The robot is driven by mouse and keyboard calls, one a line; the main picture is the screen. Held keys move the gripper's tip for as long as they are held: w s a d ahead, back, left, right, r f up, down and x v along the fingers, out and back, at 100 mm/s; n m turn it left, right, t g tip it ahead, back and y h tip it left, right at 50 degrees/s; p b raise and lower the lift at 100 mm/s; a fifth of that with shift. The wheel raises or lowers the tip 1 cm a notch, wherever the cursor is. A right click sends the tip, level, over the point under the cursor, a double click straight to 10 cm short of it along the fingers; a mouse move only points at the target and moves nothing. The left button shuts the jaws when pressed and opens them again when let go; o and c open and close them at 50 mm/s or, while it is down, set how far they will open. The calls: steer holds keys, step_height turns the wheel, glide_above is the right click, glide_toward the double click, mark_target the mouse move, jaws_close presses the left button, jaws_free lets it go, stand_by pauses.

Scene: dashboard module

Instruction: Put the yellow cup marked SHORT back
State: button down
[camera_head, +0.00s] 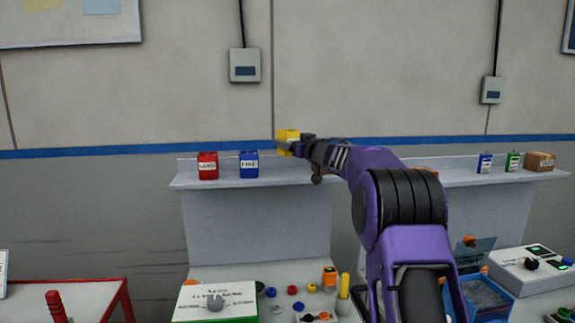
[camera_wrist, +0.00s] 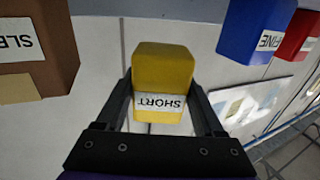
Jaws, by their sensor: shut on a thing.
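The yellow cup marked SHORT (camera_wrist: 162,80) is between the two fingers of my gripper (camera_wrist: 162,105), which is shut on it. Its label reads upside down in the wrist view. In the head view the yellow cup (camera_head: 288,138) is at the end of my arm, to the right of the blue cup and higher in the picture than it. My gripper (camera_head: 291,145) partly covers it there. Below it in the picture is the pale wall shelf (camera_head: 262,182). I cannot tell whether the cup's base touches the shelf.
A blue cup marked FINE (camera_head: 249,164) and a red cup (camera_head: 208,166) stand on the shelf at left. A brown container with a label starting SLE (camera_wrist: 35,50) is on the cup's other side. My arm hides the shelf's middle.

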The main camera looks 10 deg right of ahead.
mark_target(289, 175)
step_height(289, 175, down, 6)
steer(key=shift+r+b, duration=0.1)
steer(key=shift+b, duration=0.85)
steer(key=shift+f, duration=0.2)
jaws_free()
steer(key=shift+r, duration=0.15)
steer(key=b+v, duration=0.1)
steer(key=v, duration=1.1)
